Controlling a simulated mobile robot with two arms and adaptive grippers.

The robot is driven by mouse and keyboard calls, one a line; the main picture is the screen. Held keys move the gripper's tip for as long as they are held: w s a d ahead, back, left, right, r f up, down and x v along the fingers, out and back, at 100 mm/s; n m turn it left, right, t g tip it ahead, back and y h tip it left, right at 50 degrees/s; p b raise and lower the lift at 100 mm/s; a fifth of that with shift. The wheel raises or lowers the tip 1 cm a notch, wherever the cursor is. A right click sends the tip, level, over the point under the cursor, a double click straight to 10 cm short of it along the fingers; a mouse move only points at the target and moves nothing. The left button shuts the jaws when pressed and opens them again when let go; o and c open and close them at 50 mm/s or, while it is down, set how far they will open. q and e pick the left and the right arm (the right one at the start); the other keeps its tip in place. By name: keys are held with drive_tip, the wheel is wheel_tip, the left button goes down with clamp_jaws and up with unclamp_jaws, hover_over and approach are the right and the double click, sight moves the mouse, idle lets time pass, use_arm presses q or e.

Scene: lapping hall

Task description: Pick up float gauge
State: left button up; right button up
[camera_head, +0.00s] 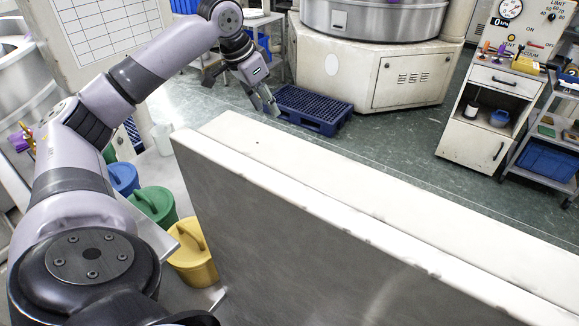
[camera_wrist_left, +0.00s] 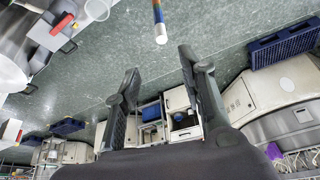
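I cannot make out a float gauge for certain in either view. A thin rod with blue and orange bands and a pale end (camera_wrist_left: 159,22) shows at the top of the left wrist view, beyond my fingertips and apart from them; I cannot tell what it is. My left gripper (camera_head: 264,104) is in the air beyond the white-topped panel, in front of the blue pallet. In the left wrist view the left gripper (camera_wrist_left: 158,72) has its two dark fingers wide apart with nothing between them. My right gripper is not in view.
A long white-topped panel (camera_head: 330,208) crosses the front. Blue, green and yellow lidded containers (camera_head: 194,262) stand left of it. A blue pallet (camera_head: 318,108) lies before a large round machine (camera_head: 375,70). A white cabinet (camera_head: 478,125) with small items on top stands right. Green floor between is clear.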

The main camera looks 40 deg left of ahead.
use_arm(q)
drive_tip(key=p+x, duration=0.3)
drive_tip(key=x, duration=0.7)
drive_tip(key=shift+f, duration=0.4)
drive_tip(key=shift+w+f, duration=0.1)
drive_tip(key=shift+f, duration=0.3)
drive_tip(key=p+x, duration=0.1)
drive_tip(key=x, duration=0.2)
drive_tip(key=p+x, duration=0.1)
drive_tip(key=shift+a+f+p, duration=0.25)
drive_tip(key=shift+f+p, duration=0.05)
drive_tip(key=shift+f, duration=0.15)
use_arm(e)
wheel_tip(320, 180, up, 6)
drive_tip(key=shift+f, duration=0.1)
use_arm(q)
drive_tip(key=shift+c, duration=0.5)
